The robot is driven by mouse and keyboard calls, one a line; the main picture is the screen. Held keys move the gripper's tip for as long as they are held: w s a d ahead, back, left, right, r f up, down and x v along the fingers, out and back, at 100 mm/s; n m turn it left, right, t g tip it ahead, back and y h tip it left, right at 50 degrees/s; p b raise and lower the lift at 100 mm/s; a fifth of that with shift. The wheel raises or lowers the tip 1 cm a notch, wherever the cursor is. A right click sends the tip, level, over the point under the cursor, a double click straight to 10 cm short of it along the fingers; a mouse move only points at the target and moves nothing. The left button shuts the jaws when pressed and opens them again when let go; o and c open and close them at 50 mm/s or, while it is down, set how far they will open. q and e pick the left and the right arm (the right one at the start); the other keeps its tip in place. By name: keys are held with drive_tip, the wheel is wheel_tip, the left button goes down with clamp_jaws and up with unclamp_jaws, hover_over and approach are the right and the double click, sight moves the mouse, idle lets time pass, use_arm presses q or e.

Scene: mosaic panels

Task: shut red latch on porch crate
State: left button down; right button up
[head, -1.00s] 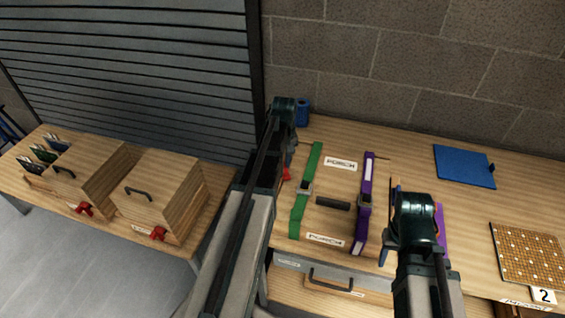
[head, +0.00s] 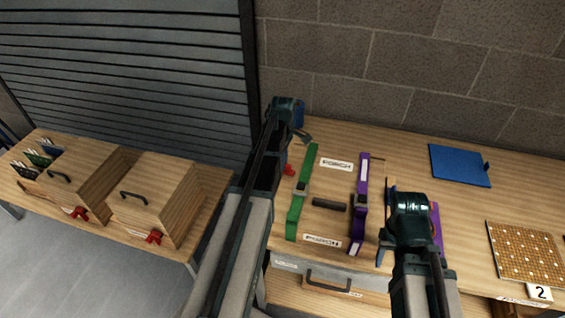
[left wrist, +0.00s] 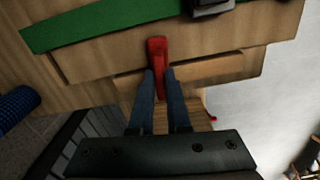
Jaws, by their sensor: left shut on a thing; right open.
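The porch crate (head: 328,188) lies on the right bench, with two PORCH labels, a dark handle, a green strap (head: 303,180) and a purple strap (head: 361,205). Its red latch (head: 289,170) shows at its left side, beside my left arm. In the left wrist view the red latch (left wrist: 157,52) stands upright at the wooden side below the green strap. My left gripper (left wrist: 159,76) is shut on the latch's lower end, both fingers against it. My right gripper (head: 388,222) is open and empty, right of the purple strap; its fingers are partly hidden.
Two wooden boxes with red latches (head: 77,213) (head: 153,237) stand on the left bench. A blue panel (head: 460,166) and a pegboard (head: 525,255) lie on the right. A drawer (head: 325,278) is below the crate. The bench between the panel and pegboard is clear.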

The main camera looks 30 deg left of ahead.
use_arm(q)
drive_tip(key=shift+w+n, duration=0.1)
drive_tip(key=shift+n, duration=0.5)
drive_tip(key=c, duration=0.9)
unclamp_jaws()
wheel_tip(320, 180, up, 14)
drive_tip(key=p, duration=1.3)
drive_tip(key=shift+f+p, duration=0.1)
drive_tip(key=shift+p, duration=0.3)
drive_tip(key=shift+f, duration=0.1)
